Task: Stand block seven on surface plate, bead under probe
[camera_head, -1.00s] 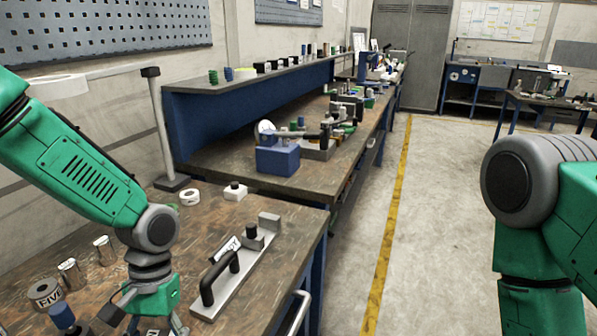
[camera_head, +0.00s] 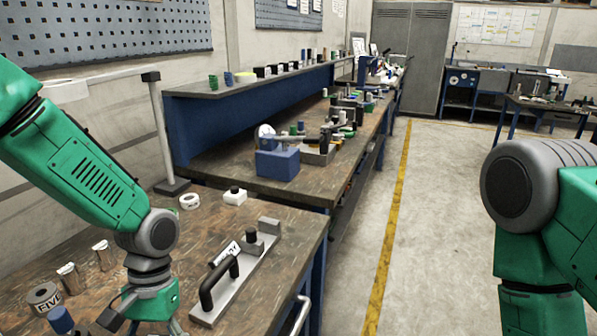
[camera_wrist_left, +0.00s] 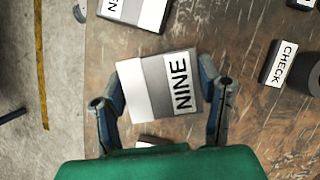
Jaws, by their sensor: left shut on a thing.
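My left gripper (camera_wrist_left: 162,90) is shut on a grey and white block marked NINE (camera_wrist_left: 160,85), with one finger on each side of it in the left wrist view. In the head view my left gripper is at the bottom left and its fingertips are cut off. A second pale block (camera_wrist_left: 135,12), its label partly cut off, lies just beyond at the top of the wrist view. I cannot make out a block marked seven, nor tell where the probe and bead are. My right arm shows at the right, but its gripper is outside the frame.
A grey plate with a black handle (camera_head: 220,284) lies on the near bench (camera_head: 285,225). A FIVE cylinder (camera_head: 44,297), small metal cylinders (camera_head: 104,255), a white roll (camera_head: 189,201) and a white block (camera_head: 234,197) stand around. A block marked CHECK (camera_wrist_left: 280,63) lies at the wrist view's right.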

